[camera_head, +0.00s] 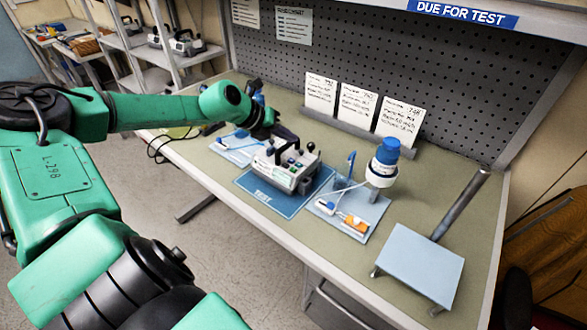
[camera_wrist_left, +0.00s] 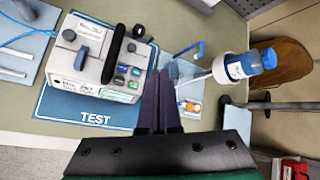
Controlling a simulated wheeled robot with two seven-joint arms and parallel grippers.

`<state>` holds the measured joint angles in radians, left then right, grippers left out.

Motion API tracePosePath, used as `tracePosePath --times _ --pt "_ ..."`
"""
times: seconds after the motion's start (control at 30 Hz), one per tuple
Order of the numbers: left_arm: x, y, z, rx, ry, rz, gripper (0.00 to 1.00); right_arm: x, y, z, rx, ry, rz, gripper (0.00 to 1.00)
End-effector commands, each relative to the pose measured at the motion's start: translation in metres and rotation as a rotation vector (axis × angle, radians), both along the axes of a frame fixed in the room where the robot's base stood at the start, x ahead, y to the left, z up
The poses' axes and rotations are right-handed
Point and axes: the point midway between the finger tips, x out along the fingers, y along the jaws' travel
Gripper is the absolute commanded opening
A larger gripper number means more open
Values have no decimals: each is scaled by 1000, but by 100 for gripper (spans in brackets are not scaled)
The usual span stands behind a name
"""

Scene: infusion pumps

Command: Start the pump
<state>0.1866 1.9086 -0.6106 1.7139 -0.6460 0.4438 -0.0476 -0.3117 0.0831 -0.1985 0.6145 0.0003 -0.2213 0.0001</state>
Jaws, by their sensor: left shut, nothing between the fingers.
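The pump (camera_head: 284,166) is a white box with a dark carry handle, standing on the blue TEST mat (camera_head: 262,199) on the bench. My left gripper (camera_head: 284,134) reaches over the pump from the back left in the head view. In the wrist view its dark fingers (camera_wrist_left: 161,85) are together and empty, close beside the button side of the pump. Whether they touch it cannot be told. My right gripper is not in view.
A blue-capped bottle in a white holder (camera_head: 384,162) stands right of the pump, near a light blue mat (camera_head: 358,208) with an orange-and-white item. A tilted pale plate (camera_head: 420,264) is at the front right. Three cards (camera_head: 357,106) stand at the back.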

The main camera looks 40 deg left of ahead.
Motion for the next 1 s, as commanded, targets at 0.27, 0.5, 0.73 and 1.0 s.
tracePosePath --times 0.27,0.5,0.73,1.0 --pt "0 -1 -34 -2 1 -1 0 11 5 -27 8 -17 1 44" --pt "0 -1 -70 -1 0 0 0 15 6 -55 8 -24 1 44" --pt "1 0 -88 -1 0 0 0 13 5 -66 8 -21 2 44" --pt "0 0 -87 -1 -1 -1 0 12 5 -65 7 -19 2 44"
